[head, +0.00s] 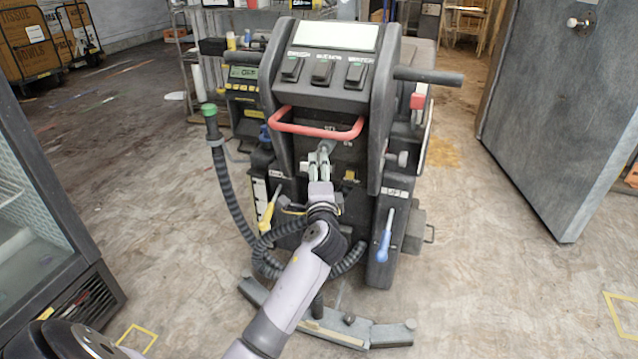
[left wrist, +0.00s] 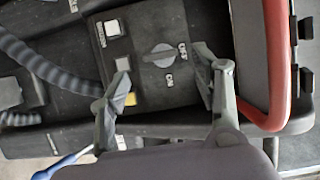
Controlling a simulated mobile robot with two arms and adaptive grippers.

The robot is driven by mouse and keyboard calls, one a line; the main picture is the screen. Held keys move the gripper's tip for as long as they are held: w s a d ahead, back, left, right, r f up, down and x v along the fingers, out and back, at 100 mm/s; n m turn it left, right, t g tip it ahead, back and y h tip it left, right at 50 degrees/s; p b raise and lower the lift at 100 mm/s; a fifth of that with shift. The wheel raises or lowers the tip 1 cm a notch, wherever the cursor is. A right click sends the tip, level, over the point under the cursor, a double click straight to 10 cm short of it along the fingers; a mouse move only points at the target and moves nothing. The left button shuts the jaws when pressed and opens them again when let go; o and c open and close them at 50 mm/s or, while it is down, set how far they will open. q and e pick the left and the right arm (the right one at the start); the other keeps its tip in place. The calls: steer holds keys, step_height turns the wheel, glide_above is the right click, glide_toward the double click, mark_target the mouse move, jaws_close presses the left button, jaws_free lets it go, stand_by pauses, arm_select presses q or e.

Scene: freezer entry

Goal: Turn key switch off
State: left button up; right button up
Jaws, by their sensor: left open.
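The key switch (left wrist: 158,55) is a round grey knob with a raised bar, on the dark panel of a floor-cleaning machine (head: 378,77). Labels that look like OFF and ON sit beside it in the left wrist view. The bar slants across the knob; I cannot tell for sure which label it points at. My left gripper (head: 319,155) is at the panel under the red handle bar. In the left wrist view its fingers (left wrist: 162,75) are open, one on each side of the knob, apart from it. In the head view the gripper largely hides the knob. My right gripper is not in view.
The red handle bar (head: 310,132) crosses just above my left gripper and also shows close to one finger in the left wrist view (left wrist: 273,75). A ribbed hose (head: 232,195) hangs at the left. A glass-fronted cabinet (head: 40,225) and grey door (head: 560,110) flank the machine.

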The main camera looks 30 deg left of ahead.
arm_select(q)
steer(key=shift+v, duration=2.1)
